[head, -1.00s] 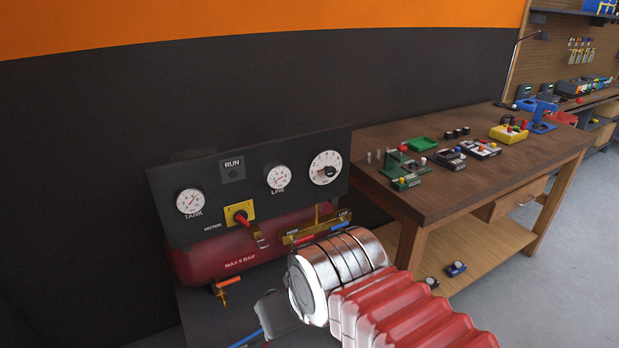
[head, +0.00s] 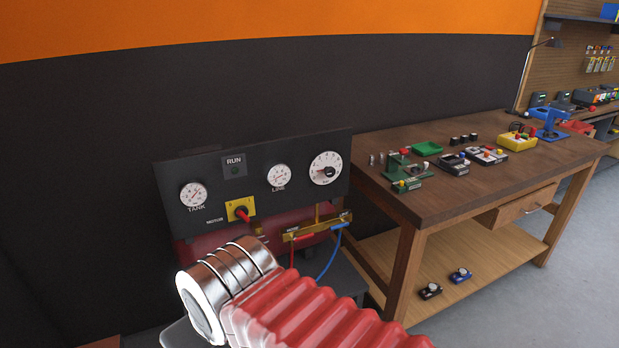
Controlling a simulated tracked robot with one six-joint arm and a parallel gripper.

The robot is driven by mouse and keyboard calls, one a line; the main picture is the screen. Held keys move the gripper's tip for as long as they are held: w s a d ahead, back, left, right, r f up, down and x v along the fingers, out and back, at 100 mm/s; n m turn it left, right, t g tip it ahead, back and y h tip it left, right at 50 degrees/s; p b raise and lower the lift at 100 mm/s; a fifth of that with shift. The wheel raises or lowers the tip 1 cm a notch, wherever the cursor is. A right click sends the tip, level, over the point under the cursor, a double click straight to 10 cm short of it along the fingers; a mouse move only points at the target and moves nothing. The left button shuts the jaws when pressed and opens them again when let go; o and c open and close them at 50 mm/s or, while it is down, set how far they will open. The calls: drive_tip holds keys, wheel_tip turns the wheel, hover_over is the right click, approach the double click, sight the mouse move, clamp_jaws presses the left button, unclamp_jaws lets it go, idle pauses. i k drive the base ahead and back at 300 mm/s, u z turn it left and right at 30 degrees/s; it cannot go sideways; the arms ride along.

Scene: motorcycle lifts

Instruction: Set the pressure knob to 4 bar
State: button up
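The pressure knob (head: 329,172) is a small dark knob on a round white numbered dial (head: 319,163), at the right end of the dark compressor panel (head: 215,177). The numbers and the knob's pointer are too small to read. My silver wrist and red bellows arm cross the lower middle, in front of the compressor, below and left of the dial. The fingers of my gripper do not show. Nothing of mine touches the knob.
The panel also carries a TANK gauge (head: 193,194), a LINE gauge (head: 278,176) and a red motor switch (head: 242,213). A brass manifold (head: 318,227) with red and blue hoses sits below the dial. A wooden workbench (head: 440,197) with small devices stands close on the right.

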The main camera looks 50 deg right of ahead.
sight(330, 172)
drive_tip(key=u, duration=0.65)
drive_tip(key=k, duration=1.25)
drive_tip(key=z, duration=0.85)
drive_tip(key=i, duration=1)
drive_tip(key=z, duration=0.05)
